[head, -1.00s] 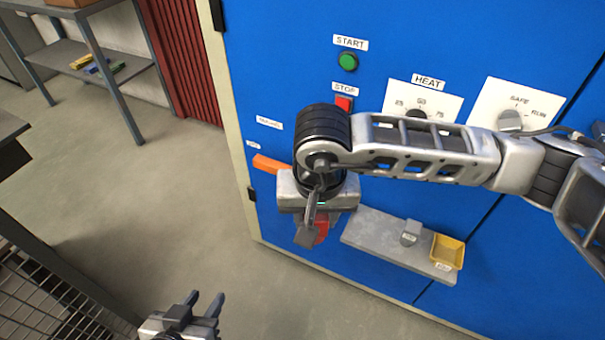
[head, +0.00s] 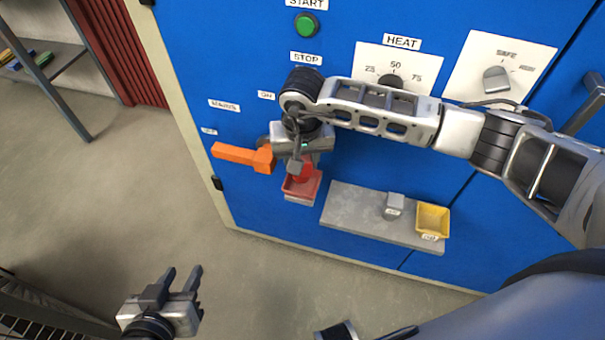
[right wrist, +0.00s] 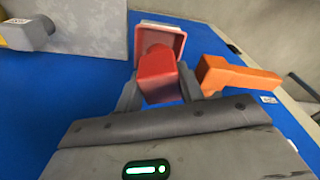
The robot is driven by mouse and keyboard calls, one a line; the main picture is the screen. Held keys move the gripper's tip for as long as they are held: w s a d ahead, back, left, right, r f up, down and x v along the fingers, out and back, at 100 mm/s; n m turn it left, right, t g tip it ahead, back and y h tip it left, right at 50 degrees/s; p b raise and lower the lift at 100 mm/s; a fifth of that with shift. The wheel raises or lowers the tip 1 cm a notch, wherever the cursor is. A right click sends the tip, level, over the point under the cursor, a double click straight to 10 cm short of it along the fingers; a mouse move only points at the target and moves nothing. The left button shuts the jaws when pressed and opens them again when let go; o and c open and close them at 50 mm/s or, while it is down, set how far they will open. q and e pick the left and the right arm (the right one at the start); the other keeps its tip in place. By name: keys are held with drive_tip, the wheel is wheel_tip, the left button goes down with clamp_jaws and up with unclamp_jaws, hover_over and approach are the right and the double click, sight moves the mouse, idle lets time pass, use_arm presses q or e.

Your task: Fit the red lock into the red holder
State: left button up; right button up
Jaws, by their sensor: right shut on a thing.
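My right gripper (head: 300,160) is shut on the red lock (right wrist: 157,76), which sits between its two fingers in the right wrist view. In the head view only a bit of the lock (head: 305,173) shows beneath the gripper. The red holder (head: 301,189) is a shallow open tray on the blue cabinet front, just below the gripper. In the right wrist view the holder (right wrist: 176,38) is right beyond the lock, and the lock's far end overlaps its opening. I cannot tell whether they touch. My left gripper (head: 185,278) is open and empty, low at the left over the floor.
An orange handle (head: 238,154) juts out just left of the right gripper. A grey shelf (head: 350,207) to the right bears a grey lock-like block (head: 394,205) and a yellow tray (head: 433,220). A heat dial (head: 393,80) and a safe/run knob (head: 497,79) are above.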

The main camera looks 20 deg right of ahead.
drive_tip(key=shift+w+f, duration=0.15)
drive_tip(key=shift+f, duration=0.05)
drive_tip(key=f+b, duration=0.1)
drive_tip(key=f, duration=0.1)
drive_tip(key=f+b, duration=0.1)
drive_tip(key=shift+w+d+f+b, duration=0.2)
drive_tip(key=shift+w+d+b, duration=0.05)
drive_tip(key=shift+b, duration=0.1)
drive_tip(key=shift+f, duration=0.25)
drive_tip(key=shift+r, duration=0.15)
drive_tip(key=shift+f+b, duration=0.35)
drive_tip(key=o, duration=1.1)
use_arm(q)
drive_tip(key=shift+d+f+t, duration=0.2)
drive_tip(key=shift+f+t, duration=0.1)
drive_tip(key=shift+f, duration=0.15)
